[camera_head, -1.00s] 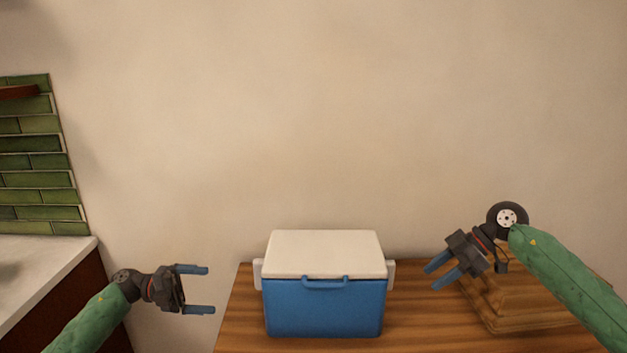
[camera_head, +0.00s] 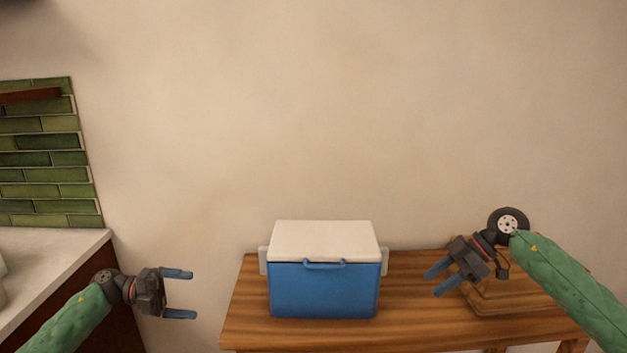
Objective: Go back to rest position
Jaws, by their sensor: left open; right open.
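My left gripper (camera_head: 178,294) is open and empty at the lower left, in front of the wall and left of the wooden table. Its two blue fingers point right. My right gripper (camera_head: 437,281) is open and empty at the right, in front of the table. Its blue fingers point left and slightly down, toward the cooler but apart from it.
A blue cooler (camera_head: 324,290) with a shut white lid (camera_head: 324,241) stands on the wooden table (camera_head: 245,317). A wooden block or board (camera_head: 512,296) sits on the table's right, partly hidden by my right arm. A pale counter (camera_head: 50,260) is at the left.

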